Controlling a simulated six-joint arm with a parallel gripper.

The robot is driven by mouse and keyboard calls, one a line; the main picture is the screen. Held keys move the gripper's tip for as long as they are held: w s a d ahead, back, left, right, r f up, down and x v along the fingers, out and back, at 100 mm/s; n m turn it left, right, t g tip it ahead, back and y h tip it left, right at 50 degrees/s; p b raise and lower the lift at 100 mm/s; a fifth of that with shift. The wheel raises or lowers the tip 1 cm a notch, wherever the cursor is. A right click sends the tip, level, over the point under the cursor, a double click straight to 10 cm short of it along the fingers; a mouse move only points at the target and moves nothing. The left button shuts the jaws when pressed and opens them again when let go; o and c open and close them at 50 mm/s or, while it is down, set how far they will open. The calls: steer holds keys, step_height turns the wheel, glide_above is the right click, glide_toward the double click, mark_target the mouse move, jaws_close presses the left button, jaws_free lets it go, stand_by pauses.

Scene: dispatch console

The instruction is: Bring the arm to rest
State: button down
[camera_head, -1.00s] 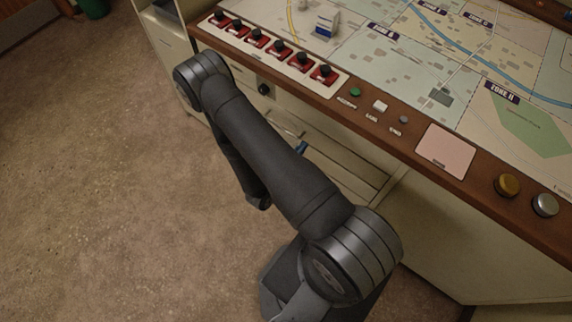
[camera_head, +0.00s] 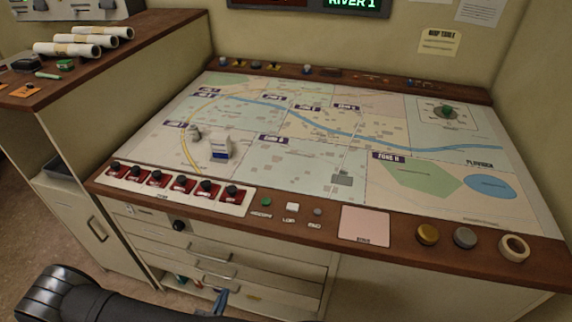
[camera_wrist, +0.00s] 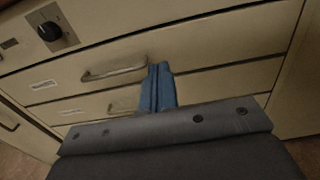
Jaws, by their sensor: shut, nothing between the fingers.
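My gripper (camera_wrist: 160,88) shows in the wrist view as two blue fingers pressed together, shut and empty. It is in front of the cream drawer fronts (camera_wrist: 210,85), close to a metal drawer handle (camera_wrist: 114,75); I cannot tell whether it touches. In the head view the blue fingertips of my gripper (camera_head: 220,299) show at the bottom, below the console's front edge. My dark arm lies along the bottom left of that view, and most of it is out of frame.
The map table (camera_head: 300,160) stands above the drawers, with a row of red switches (camera_head: 180,184) and several buttons along its wooden front edge. A black knob (camera_wrist: 49,31) is on the panel upper left. Small coloured items (camera_head: 183,280) show low among the drawers.

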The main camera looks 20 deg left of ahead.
mark_target(243, 249)
steer(key=shift+w, duration=6.85)
